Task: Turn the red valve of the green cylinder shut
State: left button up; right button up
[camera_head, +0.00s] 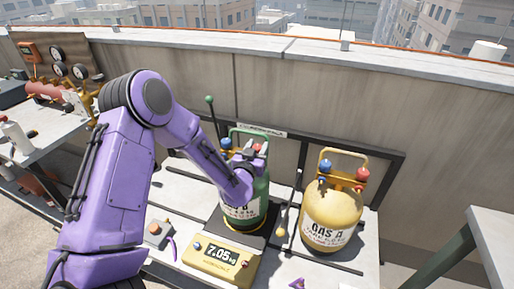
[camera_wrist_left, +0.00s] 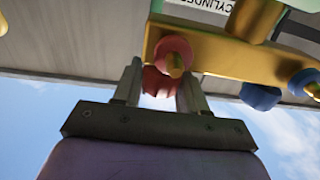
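The green cylinder (camera_head: 246,212) stands upright on a dark pad on the bench. My arm partly hides its top. A blue valve (camera_head: 226,144) shows at its upper left. My left gripper (camera_wrist_left: 160,85) is at its top. In the left wrist view the red valve (camera_wrist_left: 160,80) sits between the two fingers. They lie close along both its sides with no clear gap, so it looks gripped. A red port with a brass centre (camera_wrist_left: 173,56) and a blue valve (camera_wrist_left: 260,97) are beside it on the brass block (camera_wrist_left: 215,52). My right gripper is not in view.
A yellow cylinder (camera_head: 331,216) with blue and red valves stands close at the right. A yellow scale display (camera_head: 219,262) reading 7.05 is in front. A gauge panel (camera_head: 58,62) stands at the far left. A concrete parapet (camera_head: 340,95) runs behind.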

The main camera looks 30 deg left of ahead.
pick_arm(q)
jog(key=shift+m+t+h, duration=0.3)
jog(key=shift+m+h, duration=1.3)
jog(key=shift+h, duration=0.9)
jog(key=o, duration=1)
jog(key=s+b, duration=0.2)
jog(key=s, duration=0.8)
jog(key=shift+s, duration=0.25)
